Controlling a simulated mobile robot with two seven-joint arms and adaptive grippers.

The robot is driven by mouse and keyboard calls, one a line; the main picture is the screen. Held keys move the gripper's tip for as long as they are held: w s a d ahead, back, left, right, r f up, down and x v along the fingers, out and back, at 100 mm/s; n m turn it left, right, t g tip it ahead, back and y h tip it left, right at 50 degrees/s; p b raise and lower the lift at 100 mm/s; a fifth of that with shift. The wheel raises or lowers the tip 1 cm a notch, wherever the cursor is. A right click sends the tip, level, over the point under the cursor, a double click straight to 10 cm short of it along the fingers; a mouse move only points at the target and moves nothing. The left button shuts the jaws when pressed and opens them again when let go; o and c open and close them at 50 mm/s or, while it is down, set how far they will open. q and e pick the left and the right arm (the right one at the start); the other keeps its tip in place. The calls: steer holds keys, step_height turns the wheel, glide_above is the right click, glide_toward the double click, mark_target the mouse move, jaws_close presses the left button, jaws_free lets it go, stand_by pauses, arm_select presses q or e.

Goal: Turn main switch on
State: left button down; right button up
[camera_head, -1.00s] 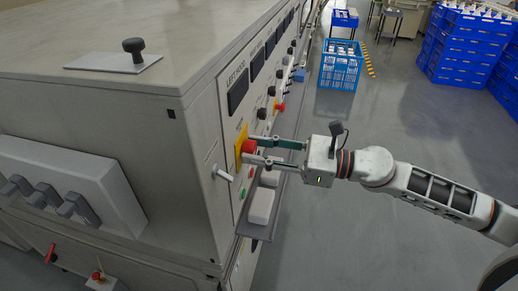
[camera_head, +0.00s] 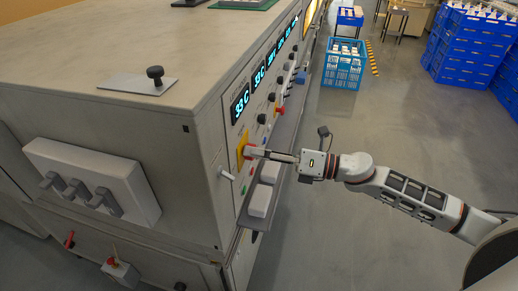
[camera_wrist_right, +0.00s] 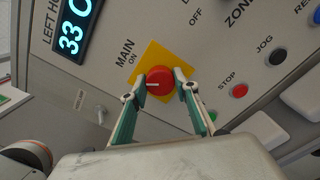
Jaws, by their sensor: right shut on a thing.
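The main switch (camera_wrist_right: 159,82) is a red round knob on a yellow plate (camera_wrist_right: 148,56), with "MAIN" and "ON" printed beside it. In the right wrist view, a white mark on the knob points left toward "ON". In the head view the red knob (camera_head: 249,151) sits on the machine's front panel, partly covered by my fingers. My right gripper (camera_head: 257,152) is shut on the knob, with one finger on each side; it also shows in the right wrist view (camera_wrist_right: 157,88). My left gripper is not in view.
The lit temperature display (camera_wrist_right: 73,30) reads 33 C. A grey lever (camera_head: 226,173) sits left of the knob. Below it a ledge (camera_head: 250,222) carries white blocks (camera_head: 262,200). A blue crate (camera_head: 343,65) stands on the floor; the aisle right of the machine is mostly clear.

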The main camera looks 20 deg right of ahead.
steer(key=shift+m+p, duration=2.3)
steer(key=shift+m, duration=1.1)
steer(key=o, duration=1.1)
